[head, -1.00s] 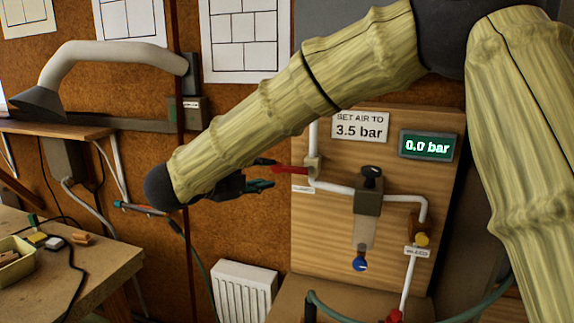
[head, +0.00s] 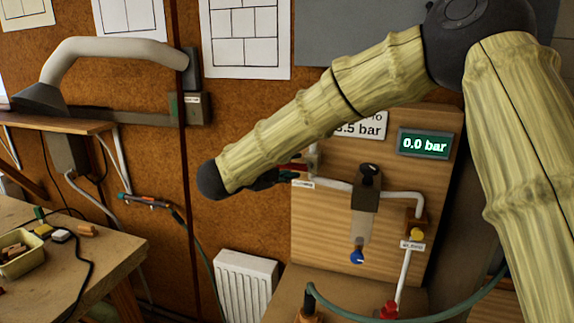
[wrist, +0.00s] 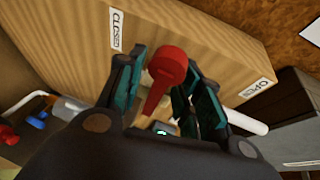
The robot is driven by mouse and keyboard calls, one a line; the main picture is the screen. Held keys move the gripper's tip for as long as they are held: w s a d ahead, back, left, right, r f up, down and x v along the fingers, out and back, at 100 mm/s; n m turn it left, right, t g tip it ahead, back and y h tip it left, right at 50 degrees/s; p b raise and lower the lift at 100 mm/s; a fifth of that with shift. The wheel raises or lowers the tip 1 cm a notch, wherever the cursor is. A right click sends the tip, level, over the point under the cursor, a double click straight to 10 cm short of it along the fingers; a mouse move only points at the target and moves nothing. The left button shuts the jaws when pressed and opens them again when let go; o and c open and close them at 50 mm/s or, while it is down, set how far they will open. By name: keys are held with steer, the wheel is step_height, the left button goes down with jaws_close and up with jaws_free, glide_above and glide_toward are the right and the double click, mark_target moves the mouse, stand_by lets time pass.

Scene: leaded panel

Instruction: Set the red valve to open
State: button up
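The red valve handle (wrist: 166,74) sits between the two fingers of my gripper (wrist: 165,95) in the wrist view, its narrow end toward the palm. The fingers stand apart on either side, with a gap on the left; contact on the right cannot be told. A CLOSED label (wrist: 117,28) is at the upper left and an OPEN label (wrist: 257,89) at the right. In the head view, my gripper (head: 285,178) is at the panel's left edge, and the valve handle (head: 299,165) is largely hidden behind my arm and fingers.
The wooden panel (head: 330,245) carries a display (head: 425,143) reading 0.0 bar, a regulator with a blue knob (head: 357,257) and white pipes. A partly covered sign (head: 368,126) is above. A radiator (head: 245,285) stands below; a workbench (head: 110,260) is at the left.

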jaws_close()
steer(key=shift+b, duration=0.75)
steer(key=shift+m+y+b, duration=0.3)
steer(key=shift+m, duration=0.1)
steer(key=shift+r, duration=0.3)
jaws_free()
steer(key=v, duration=1.2)
steer(key=shift+r, duration=0.1)
